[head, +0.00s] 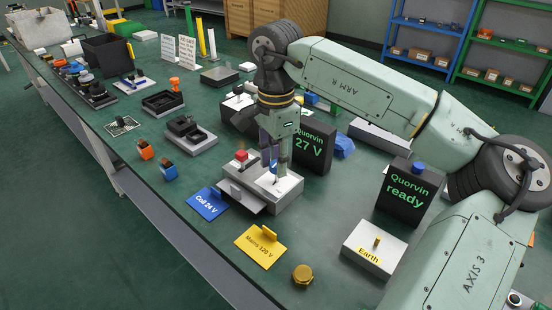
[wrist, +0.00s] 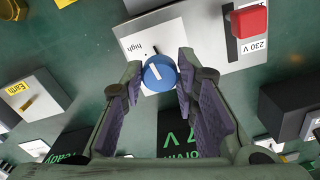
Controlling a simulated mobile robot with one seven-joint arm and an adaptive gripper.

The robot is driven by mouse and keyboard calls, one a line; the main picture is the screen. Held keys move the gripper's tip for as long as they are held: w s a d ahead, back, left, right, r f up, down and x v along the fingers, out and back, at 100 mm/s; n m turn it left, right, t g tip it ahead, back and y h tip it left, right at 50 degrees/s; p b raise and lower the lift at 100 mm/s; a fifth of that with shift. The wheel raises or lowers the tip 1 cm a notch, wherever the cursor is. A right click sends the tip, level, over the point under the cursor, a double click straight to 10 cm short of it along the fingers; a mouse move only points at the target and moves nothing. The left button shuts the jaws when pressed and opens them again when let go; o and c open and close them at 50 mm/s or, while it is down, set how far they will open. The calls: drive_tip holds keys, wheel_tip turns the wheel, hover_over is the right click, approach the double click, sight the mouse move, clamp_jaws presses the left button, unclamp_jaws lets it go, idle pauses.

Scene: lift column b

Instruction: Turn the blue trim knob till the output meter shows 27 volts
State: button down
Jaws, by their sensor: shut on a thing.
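In the head view the fingers (head: 274,168) hide most of the knob. The output meter (head: 312,146), a black box behind my gripper, reads "Quorvin 27 V" in green. In the wrist view its display is partly cut off and upside down.
A red switch (head: 241,156), labelled 230 V in the wrist view, stands beside the knob. A black box (head: 405,192) reads "Quorvin ready". A blue "Coil 24 V" card (head: 207,204), a yellow "Mains 120 V" card (head: 259,248) and an Earth box (head: 372,250) lie nearby.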

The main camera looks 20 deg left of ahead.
idle(0.3)
drive_tip(key=c, duration=1.2)
unclamp_jaws()
drive_tip(key=shift+c, duration=0.2)
wheel_tip(320, 180, up, 12)
